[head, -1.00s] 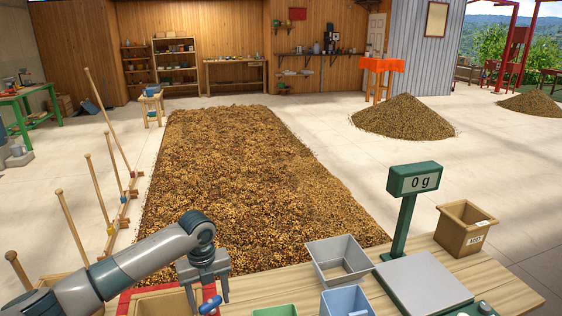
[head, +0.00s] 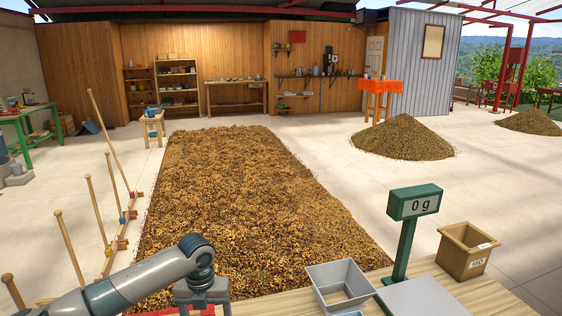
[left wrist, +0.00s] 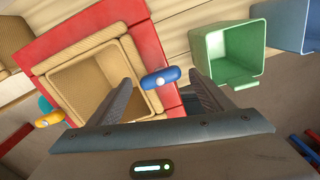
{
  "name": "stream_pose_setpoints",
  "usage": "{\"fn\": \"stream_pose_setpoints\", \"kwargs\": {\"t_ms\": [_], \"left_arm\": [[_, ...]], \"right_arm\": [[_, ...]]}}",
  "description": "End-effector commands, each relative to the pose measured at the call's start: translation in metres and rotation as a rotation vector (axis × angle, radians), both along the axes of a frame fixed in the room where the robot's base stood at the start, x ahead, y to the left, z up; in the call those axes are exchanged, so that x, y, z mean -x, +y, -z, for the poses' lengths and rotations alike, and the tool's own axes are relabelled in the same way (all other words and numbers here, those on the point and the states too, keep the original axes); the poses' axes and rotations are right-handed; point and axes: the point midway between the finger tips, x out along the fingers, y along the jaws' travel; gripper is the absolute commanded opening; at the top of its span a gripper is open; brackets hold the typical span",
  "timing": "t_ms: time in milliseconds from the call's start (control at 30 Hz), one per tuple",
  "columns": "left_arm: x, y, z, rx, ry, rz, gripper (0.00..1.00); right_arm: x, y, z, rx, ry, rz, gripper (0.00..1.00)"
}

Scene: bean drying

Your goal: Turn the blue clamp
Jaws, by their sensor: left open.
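The blue clamp (left wrist: 161,77) shows in the left wrist view as a small blue handle with a pale round centre, at the right edge of a red frame (left wrist: 88,30). My left gripper (left wrist: 160,80) is open, with one finger on each side of the clamp; I cannot tell whether either finger touches it. In the head view my left gripper (head: 203,293) is at the bottom edge, its fingertips cut off, and the clamp is out of that picture. My right gripper is in neither view.
In the left wrist view, a beige box (left wrist: 140,62) sits inside the red frame, with a yellow clamp (left wrist: 50,119) at its left. A green bin (left wrist: 239,82) lies close right. The head view shows a grey bin (head: 325,280) and a scale display (head: 415,202) reading 0 g.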

Motion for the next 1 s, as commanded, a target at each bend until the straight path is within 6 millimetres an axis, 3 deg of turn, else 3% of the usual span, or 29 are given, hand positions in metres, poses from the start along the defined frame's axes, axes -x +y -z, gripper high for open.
{"fn": "stream_pose_setpoints", "kwargs": {"t_ms": [633,1000], "left_arm": [[0.0,0.0,-0.046,0.0,0.0,0.0,0.73],[0.0,0.0,-0.05,0.0,0.0,0.0,0.73]], "right_arm": [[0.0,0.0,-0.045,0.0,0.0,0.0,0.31],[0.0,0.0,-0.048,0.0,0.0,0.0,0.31]]}}
